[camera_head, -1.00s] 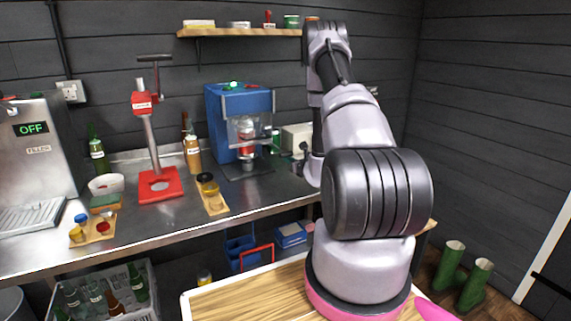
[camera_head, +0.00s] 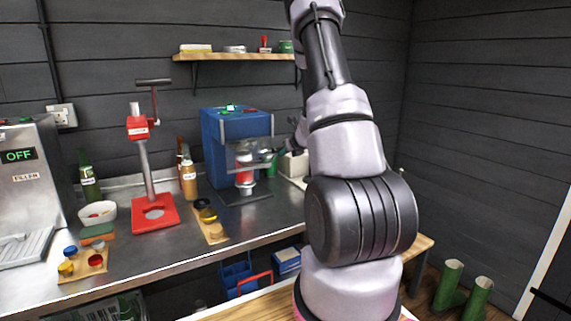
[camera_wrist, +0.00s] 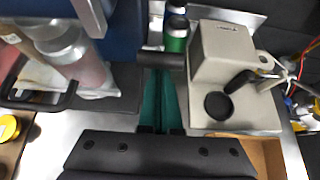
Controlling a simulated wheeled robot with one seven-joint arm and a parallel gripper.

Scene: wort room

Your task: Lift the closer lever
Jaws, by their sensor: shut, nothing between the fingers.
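A red bench press (camera_head: 155,213) stands left of middle on the steel counter; its dark lever handle (camera_head: 153,82) is at the top. A blue machine (camera_head: 222,140) with a clear front guard stands further right. I cannot read which is the closer. In the wrist view my gripper (camera_wrist: 158,80) is shut and empty, its teal fingers pointing between the blue machine (camera_wrist: 113,28) and a beige box (camera_wrist: 222,60) with a black knob. A dark round bar (camera_wrist: 160,60) lies across at the fingertips; contact and what it belongs to are unclear. In the head view my arm hides the fingers.
A cardboard piece with caps (camera_head: 210,222), amber bottles (camera_head: 189,180) and a white bowl (camera_head: 97,213) stand on the counter (camera_head: 185,250). A shelf (camera_head: 235,57) hangs above.

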